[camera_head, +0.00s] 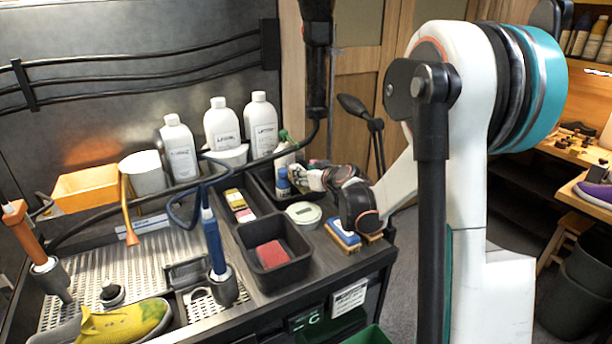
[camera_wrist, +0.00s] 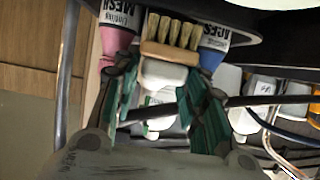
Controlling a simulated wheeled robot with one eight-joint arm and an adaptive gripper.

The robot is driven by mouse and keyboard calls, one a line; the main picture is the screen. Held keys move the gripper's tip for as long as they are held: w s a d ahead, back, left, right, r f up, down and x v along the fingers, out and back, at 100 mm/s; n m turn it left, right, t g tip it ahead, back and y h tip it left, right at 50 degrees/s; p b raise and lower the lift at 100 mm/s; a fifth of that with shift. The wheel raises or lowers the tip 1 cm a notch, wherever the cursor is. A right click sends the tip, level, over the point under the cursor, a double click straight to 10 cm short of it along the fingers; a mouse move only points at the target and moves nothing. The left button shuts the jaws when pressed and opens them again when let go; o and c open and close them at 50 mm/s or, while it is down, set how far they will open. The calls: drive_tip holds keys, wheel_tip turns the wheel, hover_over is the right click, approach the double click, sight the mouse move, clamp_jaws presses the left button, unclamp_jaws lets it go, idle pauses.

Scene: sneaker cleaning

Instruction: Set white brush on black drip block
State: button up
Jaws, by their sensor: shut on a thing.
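In the wrist view the white brush (camera_wrist: 160,75) has a white body, a wooden head and several tufts of pale bristles. My gripper (camera_wrist: 165,92) is shut on it, with one dark green finger at each side. In the head view my gripper (camera_head: 304,175) is low over the black tray at the back right of the cart, beside small bottles; the brush is hard to make out there. A dark block (camera_head: 187,271) on the perforated tray may be the black drip block; my gripper is far to its right.
A pink bottle (camera_wrist: 115,38) and a blue bottle (camera_wrist: 213,43) flank the brush closely. An open black bin (camera_head: 290,268) holds a red block. A blue-handled tool (camera_head: 213,245) stands upright near the dark block. A yellow shoe (camera_head: 125,320) lies at front left.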

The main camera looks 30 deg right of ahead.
drive_tip(key=shift+f+b, duration=0.3)
drive_tip(key=shift+f, duration=0.1)
drive_tip(key=o, duration=1.2)
drive_tip(key=shift+s, duration=0.15)
drive_tip(key=v, duration=1.1)
drive_tip(key=shift+s+r, duration=0.25)
drive_tip(key=shift+s, duration=0.05)
